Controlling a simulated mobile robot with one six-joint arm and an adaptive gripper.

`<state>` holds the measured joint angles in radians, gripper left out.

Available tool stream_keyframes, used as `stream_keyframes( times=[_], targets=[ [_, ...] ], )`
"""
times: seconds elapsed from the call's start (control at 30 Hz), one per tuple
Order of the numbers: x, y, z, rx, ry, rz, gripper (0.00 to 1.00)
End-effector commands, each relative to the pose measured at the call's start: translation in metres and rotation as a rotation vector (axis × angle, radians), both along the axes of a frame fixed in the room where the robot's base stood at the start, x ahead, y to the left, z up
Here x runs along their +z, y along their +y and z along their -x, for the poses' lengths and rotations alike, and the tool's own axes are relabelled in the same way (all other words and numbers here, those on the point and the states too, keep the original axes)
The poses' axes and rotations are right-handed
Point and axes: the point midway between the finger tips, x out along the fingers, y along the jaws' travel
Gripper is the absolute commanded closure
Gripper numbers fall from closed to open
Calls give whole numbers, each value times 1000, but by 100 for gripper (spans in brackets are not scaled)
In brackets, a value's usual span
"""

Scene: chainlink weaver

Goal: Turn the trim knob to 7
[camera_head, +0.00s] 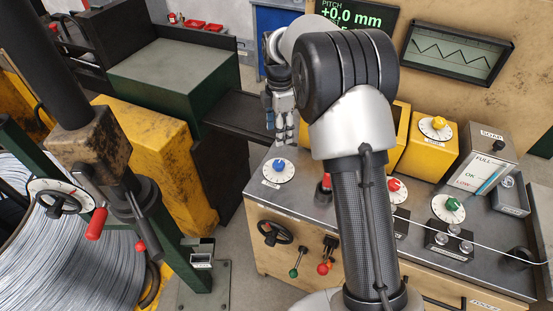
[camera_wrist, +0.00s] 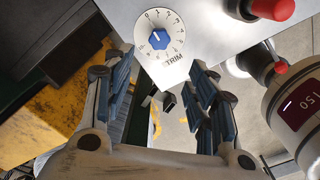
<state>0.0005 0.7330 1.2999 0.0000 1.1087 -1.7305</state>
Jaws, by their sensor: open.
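The trim knob (camera_head: 279,164) is small and blue, on a round white dial at the left end of the grey bench top. In the wrist view the blue knob (camera_wrist: 158,39) sits at the centre of the numbered dial (camera_wrist: 173,27), above the printed word TRIM. Its pointer direction is too small to read surely. My gripper (camera_head: 281,137) hangs above and just behind the dial in the head view, its fingers pointing down. In the wrist view the fingers of my gripper (camera_wrist: 161,60) are spread and empty, with the knob beyond and between their tips, apart from them.
A red knob (camera_head: 395,190) on its dial, a yellow knob (camera_head: 438,123) and a green knob (camera_head: 453,204) stand further right. A black handwheel (camera_head: 275,233) and levers are on the bench front. A red-topped post (camera_head: 326,181) stands right of the trim dial.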

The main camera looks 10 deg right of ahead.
Motion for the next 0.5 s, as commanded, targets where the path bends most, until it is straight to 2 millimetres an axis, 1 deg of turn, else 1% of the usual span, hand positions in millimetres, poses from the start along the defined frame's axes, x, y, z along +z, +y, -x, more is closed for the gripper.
stream_keyframes(
  times=[0.03, 0.1, 0.4, 0.5],
  targets=[
    [-15, 0, 1, 0, 4, 0, 48],
    [-31, 0, 1, -1, 5, 0, 48],
    [-96, 0, 1, -2, 3, -1, 48],
    [-114, 0, 1, -2, 3, 0, 48]
  ],
)
